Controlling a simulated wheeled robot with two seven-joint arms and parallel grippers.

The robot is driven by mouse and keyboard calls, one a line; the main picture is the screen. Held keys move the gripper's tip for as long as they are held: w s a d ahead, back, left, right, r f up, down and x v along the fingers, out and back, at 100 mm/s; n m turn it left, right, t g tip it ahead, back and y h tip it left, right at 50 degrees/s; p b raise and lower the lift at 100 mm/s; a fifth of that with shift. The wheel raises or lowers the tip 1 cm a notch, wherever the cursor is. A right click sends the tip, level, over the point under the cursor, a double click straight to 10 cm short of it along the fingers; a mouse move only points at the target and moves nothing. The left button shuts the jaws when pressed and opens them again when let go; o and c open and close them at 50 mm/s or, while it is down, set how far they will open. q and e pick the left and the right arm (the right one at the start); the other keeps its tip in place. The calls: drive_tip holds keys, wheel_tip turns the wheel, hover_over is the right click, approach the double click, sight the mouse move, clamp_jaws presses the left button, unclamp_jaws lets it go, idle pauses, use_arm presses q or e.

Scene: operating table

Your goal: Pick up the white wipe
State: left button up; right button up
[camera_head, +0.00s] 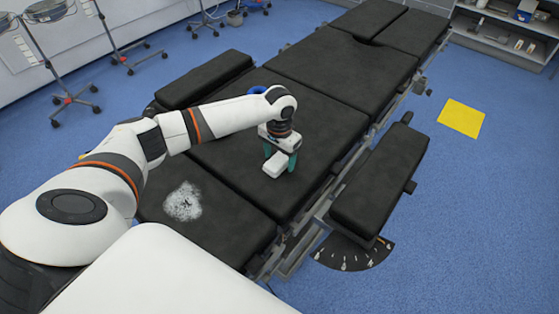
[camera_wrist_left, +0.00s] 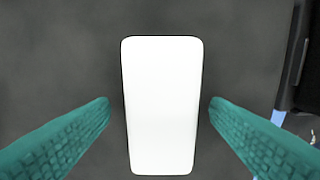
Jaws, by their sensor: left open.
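The white wipe (camera_head: 276,165) lies on the black padded operating table (camera_head: 327,61). In the left wrist view the wipe (camera_wrist_left: 161,105) is a white rounded rectangle in the middle of the picture. My left gripper (camera_head: 280,160) is over the wipe and points down at it. Its two teal fingers are open. In the left wrist view the left gripper (camera_wrist_left: 160,110) has one finger on each side of the wipe, with a gap on both sides. In the head view the wrist and fingers hide part of the wipe. My right gripper is not in view.
A whitish speckled patch (camera_head: 183,202) marks the table's near section. Padded side boards (camera_head: 380,180) flank the table. A yellow square (camera_head: 461,118) is on the blue floor at right. Wheeled stands (camera_head: 70,98) are at upper left. The table around the wipe is clear.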

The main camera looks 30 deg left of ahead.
sight(279, 158)
use_arm(q)
drive_tip(key=c, duration=1.1)
drive_tip(key=shift+o, duration=0.2)
drive_tip(key=shift+r, duration=0.15)
wheel_tip(279, 158, up, 10)
